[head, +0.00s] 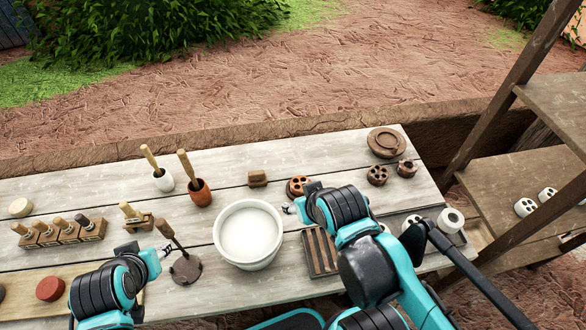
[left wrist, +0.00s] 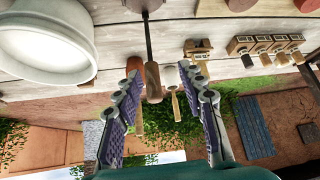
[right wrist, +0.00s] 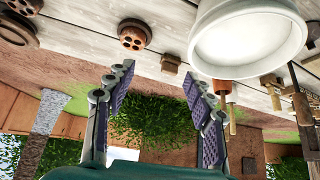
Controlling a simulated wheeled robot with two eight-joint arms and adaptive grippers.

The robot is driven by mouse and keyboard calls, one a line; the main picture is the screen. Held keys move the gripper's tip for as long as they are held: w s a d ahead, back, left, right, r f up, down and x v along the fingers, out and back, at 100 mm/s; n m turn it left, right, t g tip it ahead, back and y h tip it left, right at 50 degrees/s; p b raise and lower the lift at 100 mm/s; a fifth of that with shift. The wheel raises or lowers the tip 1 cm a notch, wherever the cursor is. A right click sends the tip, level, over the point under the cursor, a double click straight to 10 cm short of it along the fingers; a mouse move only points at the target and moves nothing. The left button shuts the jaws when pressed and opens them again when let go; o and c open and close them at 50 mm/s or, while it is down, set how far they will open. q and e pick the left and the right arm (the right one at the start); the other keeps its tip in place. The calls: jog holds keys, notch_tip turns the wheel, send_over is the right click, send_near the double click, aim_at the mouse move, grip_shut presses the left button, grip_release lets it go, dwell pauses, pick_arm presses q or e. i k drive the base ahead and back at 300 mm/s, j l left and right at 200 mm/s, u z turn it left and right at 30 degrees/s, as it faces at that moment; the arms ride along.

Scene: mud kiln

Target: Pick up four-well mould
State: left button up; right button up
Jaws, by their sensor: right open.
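A round orange-brown mould (head: 297,186) with several dark wells lies on the table beyond my right gripper; it also shows in the right wrist view (right wrist: 134,35). A darker round mould with wells (head: 377,175) lies to its right. My right gripper (head: 287,208) is open and empty above the table, beside the white bowl; in the right wrist view its fingers (right wrist: 158,72) are spread apart. My left gripper (head: 167,251) is open near the upright wooden-handled tool (head: 170,240), whose handle shows beyond the fingers (left wrist: 160,72) in the left wrist view.
A large white bowl (head: 248,234) stands between my arms. A small brown block (head: 257,178), two cups with wooden handles (head: 200,191), a slotted wooden tray (head: 318,252) and a round brown dish (head: 386,142) share the table. Shelves (head: 520,190) stand at the right.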

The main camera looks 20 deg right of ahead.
aim_at(295, 183)
jog(key=k+z, duration=0.45)
jog(key=k+l+z, duration=0.15)
jog(key=z, duration=0.25)
jog(key=j+z, duration=0.75)
jog(key=k+j+z, duration=0.1)
jog(key=z, duration=0.3)
jog(key=i+j, duration=0.3)
